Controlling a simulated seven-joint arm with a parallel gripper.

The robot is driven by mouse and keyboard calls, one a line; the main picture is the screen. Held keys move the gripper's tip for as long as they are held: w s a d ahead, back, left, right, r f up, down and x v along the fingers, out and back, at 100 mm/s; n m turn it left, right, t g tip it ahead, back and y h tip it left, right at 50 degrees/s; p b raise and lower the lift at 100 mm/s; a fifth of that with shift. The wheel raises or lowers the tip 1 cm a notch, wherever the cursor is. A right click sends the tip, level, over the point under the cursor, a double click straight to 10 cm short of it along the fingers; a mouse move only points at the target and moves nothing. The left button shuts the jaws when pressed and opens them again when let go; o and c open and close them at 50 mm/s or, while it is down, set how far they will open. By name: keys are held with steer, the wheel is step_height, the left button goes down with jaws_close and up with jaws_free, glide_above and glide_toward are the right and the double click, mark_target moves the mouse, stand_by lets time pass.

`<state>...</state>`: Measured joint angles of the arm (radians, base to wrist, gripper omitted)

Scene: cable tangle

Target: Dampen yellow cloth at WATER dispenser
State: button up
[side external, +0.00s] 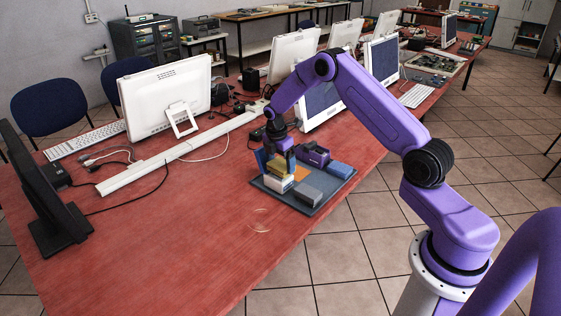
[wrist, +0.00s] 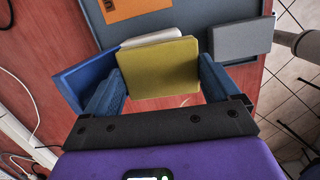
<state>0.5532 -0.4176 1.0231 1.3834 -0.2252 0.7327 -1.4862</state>
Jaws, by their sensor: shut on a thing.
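The yellow cloth (wrist: 160,68) looks like a flat, squarish pad and sits between the two blue fingers of my gripper (wrist: 162,82) in the wrist view. In the side view my gripper (side external: 281,158) is low over the near-left part of a dark grey tray (side external: 289,206), and the yellow cloth (side external: 275,168) shows beside the fingers. A white block (side external: 280,184) is right by it. I cannot tell whether the cloth touches the white block. No WATER label can be read, so I cannot pick out the dispenser.
The tray also holds a grey block (side external: 308,194), a blue block (side external: 340,169), a purple object (side external: 314,154) and an orange patch (wrist: 125,8) with dark marks. A blue panel (wrist: 80,80) stands beside the left finger. Monitors and cables lie beyond; the red table (side external: 190,245) is clear at front-left.

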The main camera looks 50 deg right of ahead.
mark_target(280, 164)
steer(key=shift+f, duration=0.55)
stand_by(1.0)
steer(key=shift+r, duration=3.55)
